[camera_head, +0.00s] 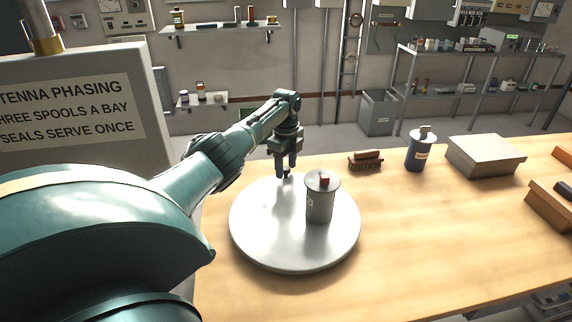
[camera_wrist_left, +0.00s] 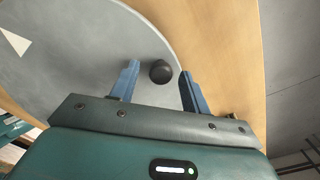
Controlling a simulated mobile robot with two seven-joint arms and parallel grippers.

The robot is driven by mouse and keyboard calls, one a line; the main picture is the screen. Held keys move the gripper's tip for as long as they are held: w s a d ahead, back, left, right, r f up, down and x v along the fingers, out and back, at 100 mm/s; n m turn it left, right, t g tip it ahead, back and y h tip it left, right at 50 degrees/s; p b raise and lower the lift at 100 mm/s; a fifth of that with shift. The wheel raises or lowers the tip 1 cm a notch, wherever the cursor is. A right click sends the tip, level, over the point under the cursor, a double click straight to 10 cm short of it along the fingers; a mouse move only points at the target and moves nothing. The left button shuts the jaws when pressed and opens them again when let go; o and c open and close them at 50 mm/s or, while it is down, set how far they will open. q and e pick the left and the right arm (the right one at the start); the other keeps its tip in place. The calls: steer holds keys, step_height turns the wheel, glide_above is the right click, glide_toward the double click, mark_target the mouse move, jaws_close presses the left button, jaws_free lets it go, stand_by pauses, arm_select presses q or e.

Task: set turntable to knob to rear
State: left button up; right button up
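The turntable (camera_head: 262,238) is a round grey disc on the wooden bench. Its small black knob stands near the far rim; it shows clearly in the left wrist view (camera_wrist_left: 161,71). A grey canister (camera_head: 319,205) with a red piece on its lid stands upright on the disc, right of centre. My left gripper (camera_head: 286,172) points down at the far rim. Its blue fingers (camera_wrist_left: 158,68) are open, one on each side of the knob, with gaps showing. I cannot tell how far the tips are above the disc. My right gripper is not in view.
On the bench behind and right are a dark stamp-like object (camera_head: 366,160), a blue bottle (camera_head: 419,152) and a grey box (camera_head: 485,157). Brown trays (camera_head: 549,206) lie at the right. A sign panel (camera_head: 75,110) stands at left. The bench right of the turntable is clear.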

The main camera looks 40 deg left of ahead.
arm_select(q)
step_height(320, 180, up, 13)
stand_by(0.6)
stand_by(0.6)
